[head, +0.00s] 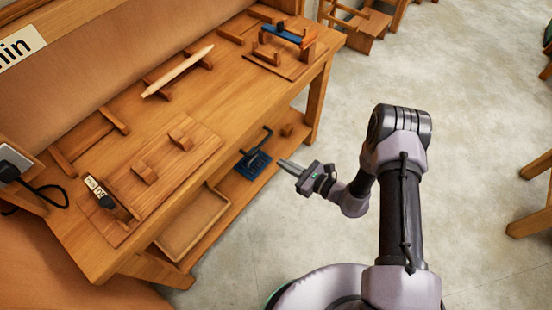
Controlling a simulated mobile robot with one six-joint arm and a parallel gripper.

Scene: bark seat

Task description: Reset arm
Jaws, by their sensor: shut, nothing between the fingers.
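My gripper (291,167) is shut and empty. It points left toward the wooden bench (125,259), in the air in front of the bench's front edge. My arm (400,200) rises from my base at the bottom, bends at the elbow, and comes down to the gripper at its left. Nothing touches the fingers as far as I can see.
On the bench lie a pale tapered stick (178,71), a blue item (282,34) on a wooden rack and a small labelled block (98,190). A lower shelf holds a blue item (252,164) and a shallow tray (192,226). The floor (460,110) at right is mostly clear.

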